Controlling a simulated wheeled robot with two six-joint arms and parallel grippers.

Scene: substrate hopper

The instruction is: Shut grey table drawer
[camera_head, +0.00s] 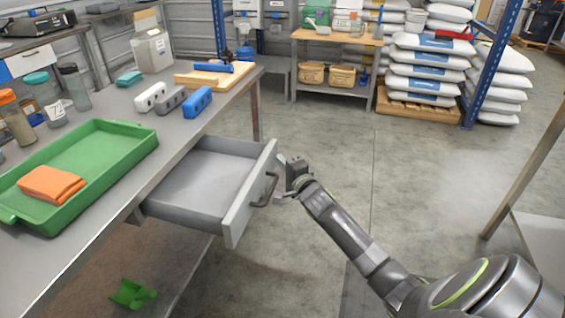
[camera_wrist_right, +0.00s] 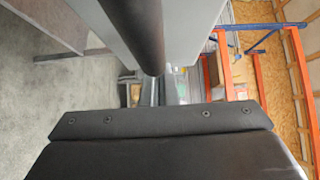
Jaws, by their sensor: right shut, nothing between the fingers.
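The grey drawer (camera_head: 200,182) stands pulled out of the metal table, and its inside looks empty. Its front panel (camera_head: 245,200) carries a dark bar handle (camera_head: 266,190). My right gripper (camera_head: 283,176) is shut and empty, close outside the drawer front near the handle. In the right wrist view the dark handle (camera_wrist_right: 140,35) comes down from the top in front of my gripper. I cannot tell whether the gripper touches the handle or the panel. My left gripper is not in view.
The table top holds a green tray (camera_head: 105,137) with an orange cloth (camera_head: 52,184), jars, small blocks and a wooden board (camera_head: 208,77). A green object (camera_head: 133,292) lies below the drawer. A shelf (camera_head: 335,37) and stacked sacks (camera_head: 430,60) stand behind.

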